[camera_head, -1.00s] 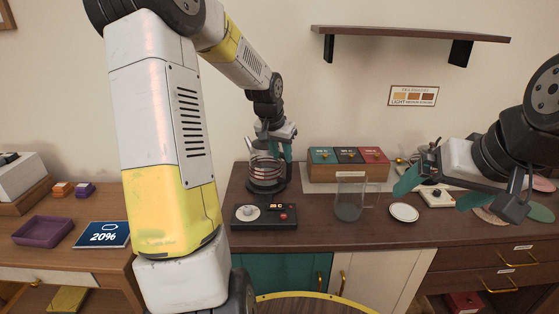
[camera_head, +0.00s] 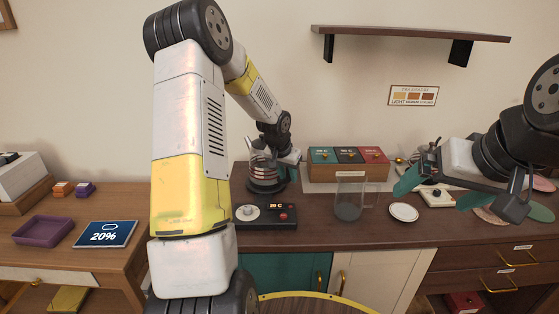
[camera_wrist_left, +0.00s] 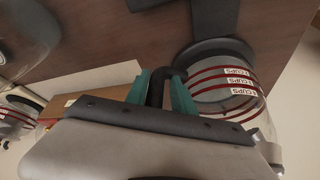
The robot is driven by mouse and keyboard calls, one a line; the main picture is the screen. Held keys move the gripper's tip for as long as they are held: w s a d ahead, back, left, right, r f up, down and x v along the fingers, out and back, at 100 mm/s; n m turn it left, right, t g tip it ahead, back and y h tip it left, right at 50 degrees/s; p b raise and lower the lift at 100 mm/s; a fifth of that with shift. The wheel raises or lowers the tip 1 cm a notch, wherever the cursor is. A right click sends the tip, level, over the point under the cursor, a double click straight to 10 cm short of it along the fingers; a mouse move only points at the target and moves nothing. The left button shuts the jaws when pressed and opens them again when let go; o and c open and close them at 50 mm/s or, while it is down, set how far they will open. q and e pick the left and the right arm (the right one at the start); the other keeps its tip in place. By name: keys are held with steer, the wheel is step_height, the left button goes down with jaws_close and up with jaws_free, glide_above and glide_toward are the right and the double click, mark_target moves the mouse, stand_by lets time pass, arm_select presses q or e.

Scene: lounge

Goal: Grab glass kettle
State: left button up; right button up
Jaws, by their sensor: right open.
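The glass kettle (camera_head: 264,172), clear with dark red bands and a black base, stands at the left of the dark counter. In the left wrist view the kettle (camera_wrist_left: 222,85) shows its cup markings, with its black handle (camera_wrist_left: 156,88) beside it. My left gripper (camera_head: 284,155) is at the kettle's right side. In the wrist view its teal fingers (camera_wrist_left: 160,90) stand on either side of the handle; whether they press on it is unclear. My right gripper (camera_head: 431,190) is open and empty over the counter's right part.
A clear glass jug (camera_head: 349,200) and a white saucer (camera_head: 404,212) stand right of the kettle. A black control box (camera_head: 264,215) lies in front of it. A wooden box with coloured lids (camera_head: 348,170) stands behind. A wall shelf (camera_head: 410,34) hangs above.

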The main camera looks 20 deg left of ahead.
arm_select(q)
jaws_close()
steer(key=shift+r, duration=0.1)
stand_by(1.2)
